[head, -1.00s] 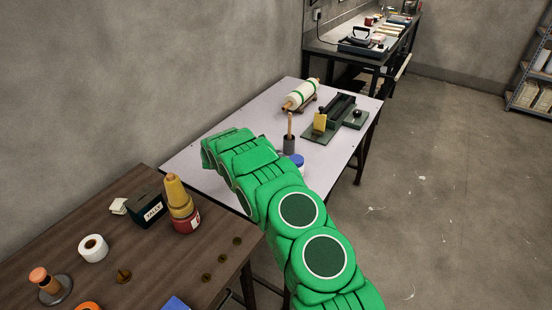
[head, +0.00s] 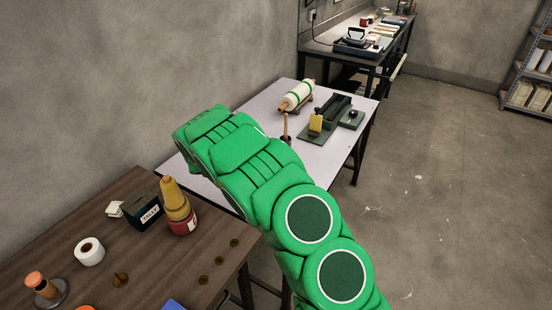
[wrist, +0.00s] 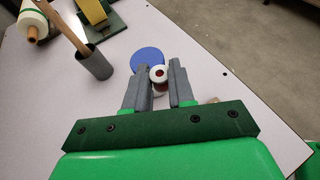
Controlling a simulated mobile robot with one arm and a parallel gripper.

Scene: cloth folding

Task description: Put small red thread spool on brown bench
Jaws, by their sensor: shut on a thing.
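The small red thread spool (wrist: 158,75), with pale ends and a little red showing, is between the two grey fingers of my gripper (wrist: 160,82) in the wrist view. The fingers are shut on it. The white table top lies below. In the head view my green arm hides both the gripper and the spool. The brown bench (head: 125,262) is at the lower left of the head view, beside the white table (head: 335,150).
A blue round thing (wrist: 147,59) and a grey cup (wrist: 94,63) are near my gripper. Bare bench shows between the items.

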